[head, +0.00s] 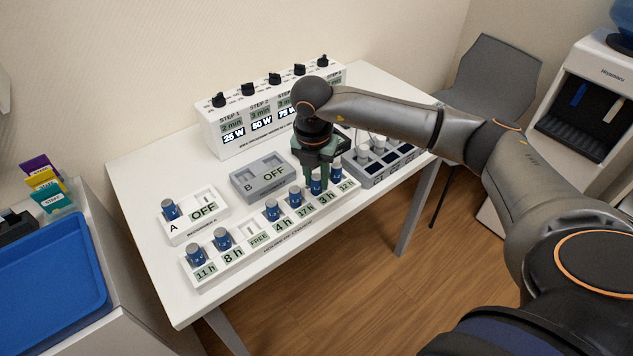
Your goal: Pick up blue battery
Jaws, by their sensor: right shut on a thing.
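Several blue batteries stand upright in a white rack (241,257) along the front of the table, above labels such as 11 h, 8 h, 4 h, 17 h, 3 h and 12 h. My right gripper (316,180) points down over the rack and is shut on the blue battery (316,187) above the 3 h label. The battery is at its slot; I cannot tell if it is lifted. Other blue batteries stand at the 11 h place (196,254) and the 4 h place (272,209). One more blue battery (170,209) stands in box A. My left gripper is not in view.
Box A (203,213) and grey box B (262,178) both read OFF. A white panel with black knobs (230,120) stands behind. A grey holder (385,162) is right of my gripper. A blue tray (50,270) lies at left, a grey chair (497,78) at right.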

